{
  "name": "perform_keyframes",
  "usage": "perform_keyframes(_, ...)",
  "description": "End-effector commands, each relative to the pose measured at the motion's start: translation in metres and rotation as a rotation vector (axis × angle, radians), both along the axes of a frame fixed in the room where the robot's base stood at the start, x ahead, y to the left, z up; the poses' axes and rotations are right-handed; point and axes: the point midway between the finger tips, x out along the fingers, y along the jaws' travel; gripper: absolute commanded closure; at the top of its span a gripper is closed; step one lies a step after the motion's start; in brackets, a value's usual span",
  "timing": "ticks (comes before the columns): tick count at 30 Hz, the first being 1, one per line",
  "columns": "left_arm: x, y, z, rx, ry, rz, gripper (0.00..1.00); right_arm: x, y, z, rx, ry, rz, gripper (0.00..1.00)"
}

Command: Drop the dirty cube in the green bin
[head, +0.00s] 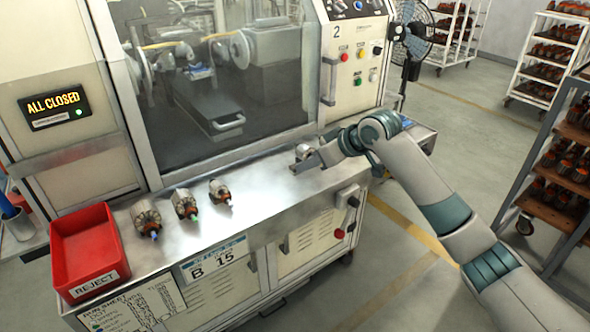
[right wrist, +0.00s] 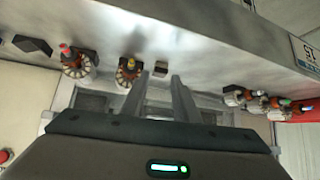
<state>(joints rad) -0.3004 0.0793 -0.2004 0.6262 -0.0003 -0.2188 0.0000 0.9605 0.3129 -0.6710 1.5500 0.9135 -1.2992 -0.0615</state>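No cube and no green bin can be made out in either view. A red bin (head: 83,222) labelled REJECT stands at the left end of the metal ledge. Armatures lie on the ledge: one beside the bin (head: 147,217), then a second (head: 184,204) and a third (head: 219,191). Another armature (head: 304,151) lies farther right by my right gripper (head: 318,158). In the right wrist view the two fingers (right wrist: 159,92) are apart with nothing held between them. A yellow-tipped armature (right wrist: 128,70) is just left of the fingers. My left gripper is out of view.
A red-tipped armature (right wrist: 77,64) sits farther left in the right wrist view. The machine's glass door (head: 230,80) rises behind the ledge, with a control panel (head: 358,60) at its right. A fan (head: 411,35) and racks of armatures (head: 562,50) stand at the right.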

Motion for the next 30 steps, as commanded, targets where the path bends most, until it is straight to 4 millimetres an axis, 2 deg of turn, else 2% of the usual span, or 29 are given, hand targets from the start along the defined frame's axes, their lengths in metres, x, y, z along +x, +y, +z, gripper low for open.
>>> perform_keyframes(9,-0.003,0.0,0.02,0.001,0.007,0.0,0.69,0.019,0.02,-0.015,0.001,0.004,0.001,0.72)
perform_keyframes(15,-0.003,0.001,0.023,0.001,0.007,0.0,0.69,0.027,0.029,-0.029,0.0,0.001,0.001,0.72)
perform_keyframes(29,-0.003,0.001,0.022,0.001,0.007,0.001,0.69,0.028,0.029,-0.03,0.0,0.0,0.0,0.72)
perform_keyframes(30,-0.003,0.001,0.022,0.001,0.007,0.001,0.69,0.028,0.029,-0.03,0.0,0.0,0.0,0.75)
